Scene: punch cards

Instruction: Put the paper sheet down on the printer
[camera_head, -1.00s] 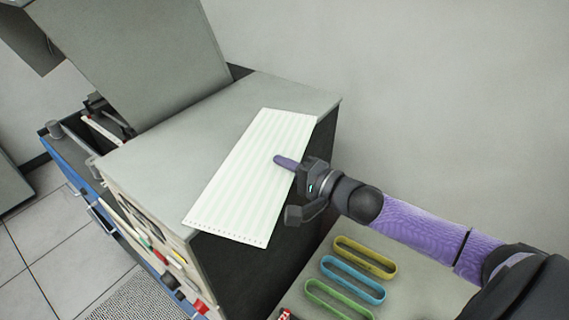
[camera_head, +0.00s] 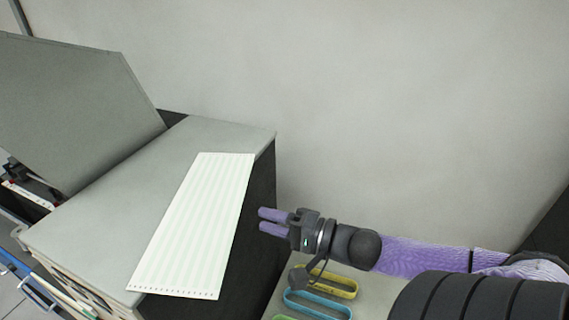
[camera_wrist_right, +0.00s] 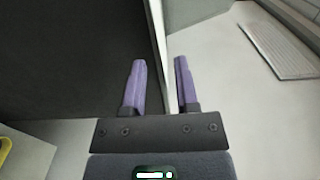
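The paper sheet (camera_head: 196,225) is long and white with pale green stripes. My left gripper is not in view.
Yellow (camera_head: 330,281) and blue (camera_head: 318,305) elongated rings lie on the low table below my right arm. A green one is partly cut off. A raised grey lid (camera_head: 75,110) stands at the left. The wall is behind.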

